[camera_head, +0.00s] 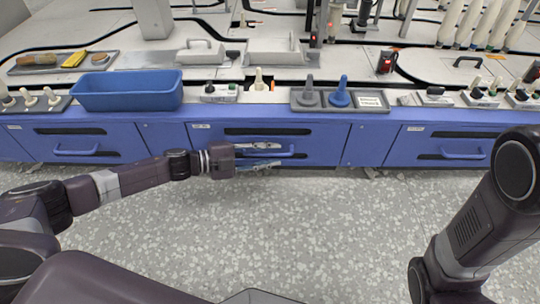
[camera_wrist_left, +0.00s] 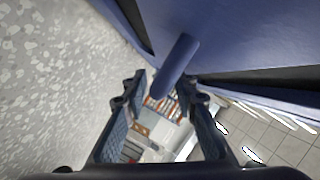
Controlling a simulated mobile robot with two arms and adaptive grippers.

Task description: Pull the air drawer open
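Three blue drawers sit in a row under the counter: a left drawer (camera_head: 110,155), a middle drawer (camera_head: 325,150) and a right drawer (camera_head: 400,155). All look shut, and their labels are too small to read, so I cannot tell which is the air drawer. My left gripper (camera_head: 272,155) is open at the middle drawer's blue bar handle (camera_head: 287,154). One finger is above the handle and one below. In the left wrist view the handle (camera_wrist_left: 178,62) reaches between the spread fingertips (camera_wrist_left: 161,90); contact is not clear. My right gripper is out of view.
The counter above holds a blue bin (camera_head: 128,103), a grey tray (camera_head: 310,108) with grey and blue cones, and several small parts. The speckled floor (camera_head: 270,230) before the drawers is clear. My right arm is at the right.

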